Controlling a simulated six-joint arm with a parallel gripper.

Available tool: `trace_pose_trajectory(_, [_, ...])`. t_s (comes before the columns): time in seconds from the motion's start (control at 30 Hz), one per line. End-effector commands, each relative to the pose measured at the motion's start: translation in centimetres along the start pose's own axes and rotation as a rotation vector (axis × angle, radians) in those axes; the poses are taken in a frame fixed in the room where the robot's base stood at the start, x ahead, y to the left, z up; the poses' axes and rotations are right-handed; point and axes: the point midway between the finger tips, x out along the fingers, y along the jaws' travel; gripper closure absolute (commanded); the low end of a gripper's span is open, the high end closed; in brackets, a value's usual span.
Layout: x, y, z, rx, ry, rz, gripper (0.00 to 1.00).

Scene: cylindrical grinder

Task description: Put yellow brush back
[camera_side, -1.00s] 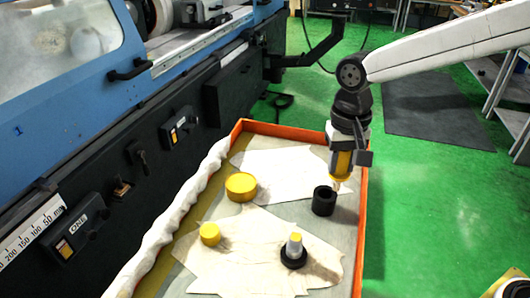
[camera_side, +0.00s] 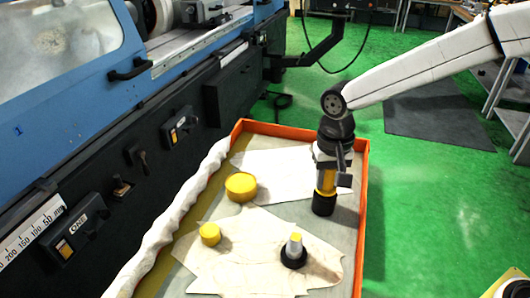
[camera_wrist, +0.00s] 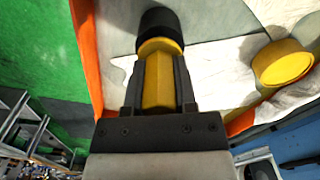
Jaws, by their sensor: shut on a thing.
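My gripper (camera_side: 326,181) is shut on the yellow brush (camera_side: 327,188), which points down at the black round holder (camera_side: 324,206). The brush's lower end meets the top of the holder, and its tip is hidden, so I cannot tell how deep it sits. In the wrist view, the yellow brush (camera_wrist: 159,88) lies between the two dark fingers of my gripper (camera_wrist: 160,70). The black holder (camera_wrist: 160,21) covers its far end there.
The orange-rimmed tray (camera_side: 363,225) also holds a large yellow round piece (camera_side: 241,188), a small yellow one (camera_side: 210,235) and a black-based piece with a grey, yellow-topped post (camera_side: 294,252). Pale cloths lie under them. The blue grinder (camera_side: 80,85) stands at the left.

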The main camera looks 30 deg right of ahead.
Motion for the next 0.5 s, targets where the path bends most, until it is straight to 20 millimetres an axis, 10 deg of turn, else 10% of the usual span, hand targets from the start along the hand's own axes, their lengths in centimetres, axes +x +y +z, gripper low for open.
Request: trace_pose_trajectory(0.5, [0.6, 0.01, 0.03, 0.0, -0.001, 0.001, 1.0])
